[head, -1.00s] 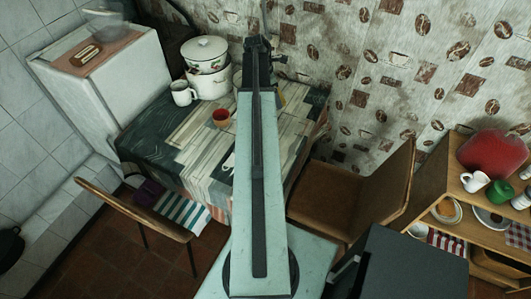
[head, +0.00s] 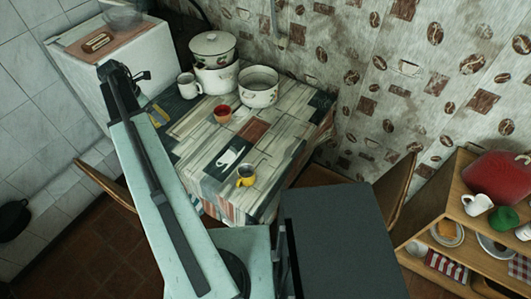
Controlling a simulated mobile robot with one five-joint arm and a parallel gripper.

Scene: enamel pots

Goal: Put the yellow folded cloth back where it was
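I cannot make out the yellow folded cloth for certain. A small yellow-orange item (head: 447,229) sits on a pale plate in the wooden shelf at the right; it is too small to tell whether it is the cloth. My gripper (head: 122,74) is at the upper left, at the far end of my pale green arm, in front of the white cabinet. Its fingers are dark and small, so I cannot tell whether they are open or shut, or whether they hold anything. My arm hides the left chair's seat.
The white cabinet (head: 150,60) stands left. The shelf (head: 420,215) and a chair (head: 398,190) are right.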

